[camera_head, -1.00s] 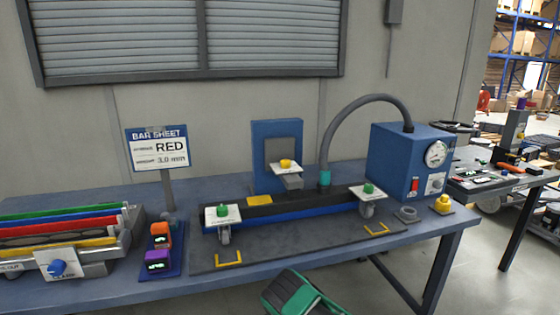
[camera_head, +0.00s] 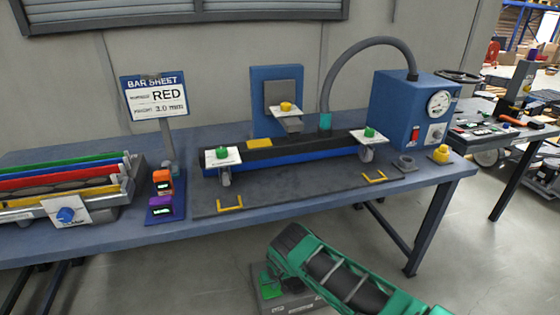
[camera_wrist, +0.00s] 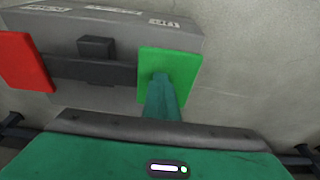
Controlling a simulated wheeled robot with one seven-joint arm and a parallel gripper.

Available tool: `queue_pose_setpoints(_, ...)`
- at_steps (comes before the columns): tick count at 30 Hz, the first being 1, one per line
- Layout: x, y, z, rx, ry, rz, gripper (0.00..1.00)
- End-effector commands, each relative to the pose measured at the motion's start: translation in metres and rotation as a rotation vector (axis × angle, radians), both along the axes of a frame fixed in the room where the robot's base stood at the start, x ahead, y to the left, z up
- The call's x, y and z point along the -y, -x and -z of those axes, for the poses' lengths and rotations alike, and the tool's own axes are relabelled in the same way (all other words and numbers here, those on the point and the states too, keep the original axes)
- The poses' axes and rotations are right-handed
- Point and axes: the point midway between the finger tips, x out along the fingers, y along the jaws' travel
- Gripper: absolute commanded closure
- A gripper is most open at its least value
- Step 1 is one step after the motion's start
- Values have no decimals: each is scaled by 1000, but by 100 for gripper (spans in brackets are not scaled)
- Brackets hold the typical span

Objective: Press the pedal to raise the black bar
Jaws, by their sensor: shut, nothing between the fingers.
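The foot pedal unit (camera_wrist: 215,25) is a grey box on the floor, with a red pad (camera_wrist: 25,62) at the left and a green pad (camera_wrist: 180,65) at the right in the wrist view. Its grey side (camera_head: 292,304) also shows at the bottom of the head view, partly behind my arm. My gripper (camera_wrist: 160,80) is shut and empty, its fingertips over the green pad and seemingly on it; I cannot tell if the pad is pushed down. The black bar (camera_head: 305,146) lies along the blue bar on the bench, between two white plates with green knobs.
The bench (camera_head: 330,195) stands above and behind the pedal; its leg (camera_head: 432,225) is at the right.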

Motion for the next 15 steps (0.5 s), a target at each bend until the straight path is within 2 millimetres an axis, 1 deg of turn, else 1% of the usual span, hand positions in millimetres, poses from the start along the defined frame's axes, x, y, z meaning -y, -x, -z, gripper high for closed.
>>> queue_pose_setpoints(5,1,1,9,-2,1,0,100)
queue_pose_setpoints(7,0,1,8,-2,1,0,100)
queue_pose_setpoints(11,0,3,-1,-2,-1,1,100)
queue_pose_setpoints(15,0,8,-15,-3,-2,0,100)
